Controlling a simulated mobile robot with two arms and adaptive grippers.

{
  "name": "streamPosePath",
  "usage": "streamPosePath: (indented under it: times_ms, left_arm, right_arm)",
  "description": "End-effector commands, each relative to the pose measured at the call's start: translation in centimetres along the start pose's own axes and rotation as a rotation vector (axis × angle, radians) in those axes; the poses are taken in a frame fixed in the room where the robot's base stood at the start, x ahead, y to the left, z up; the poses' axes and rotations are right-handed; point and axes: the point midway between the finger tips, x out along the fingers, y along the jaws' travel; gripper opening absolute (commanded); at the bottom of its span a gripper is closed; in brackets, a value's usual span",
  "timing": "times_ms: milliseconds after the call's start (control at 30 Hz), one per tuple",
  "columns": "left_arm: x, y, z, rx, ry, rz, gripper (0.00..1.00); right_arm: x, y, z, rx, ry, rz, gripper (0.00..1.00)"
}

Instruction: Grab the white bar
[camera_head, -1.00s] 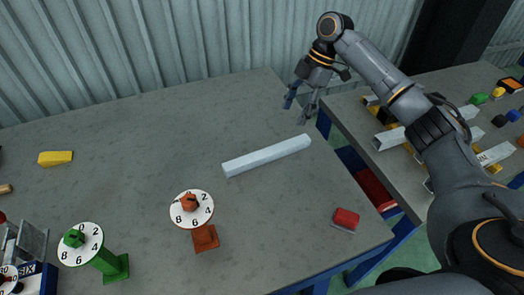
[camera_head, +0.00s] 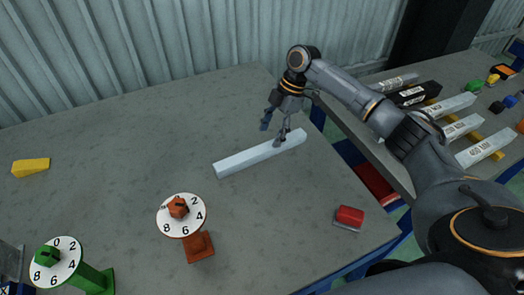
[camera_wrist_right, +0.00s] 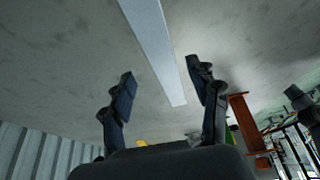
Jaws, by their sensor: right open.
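The white bar (camera_head: 240,160) lies flat on the grey table, slanting up to the right. My right gripper (camera_head: 273,133) is open and empty, above the bar's right half on its far side. One finger overlaps the bar in the head view, and I cannot tell whether it touches. In the right wrist view the bar (camera_wrist_right: 155,50) runs between the two spread fingers of the right gripper (camera_wrist_right: 162,85), beyond their tips. My left gripper is not in view.
An orange dial stand (camera_head: 182,215) and a green dial stand (camera_head: 57,262) stand at the front left. A yellow block (camera_head: 30,167) lies at left, a red block (camera_head: 349,217) at right. A second table holds several labelled bars (camera_head: 463,126). Free table surrounds the bar.

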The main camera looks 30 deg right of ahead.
Motion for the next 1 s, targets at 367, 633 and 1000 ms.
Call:
streamPosePath:
  times_ms: [367,633,1000]
  left_arm:
    - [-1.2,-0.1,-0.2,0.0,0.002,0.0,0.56]
    - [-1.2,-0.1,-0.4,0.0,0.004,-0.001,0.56]
    - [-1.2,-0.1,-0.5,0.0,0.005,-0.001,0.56]
  right_arm:
    - [4.2,-0.3,-0.4,0.001,0.0,-0.003,0.6]
    - [5.8,-0.3,-0.4,-0.001,0.0,0.0,0.6]
    - [5.8,-0.2,-0.4,0.0,0.0,0.0,0.11]
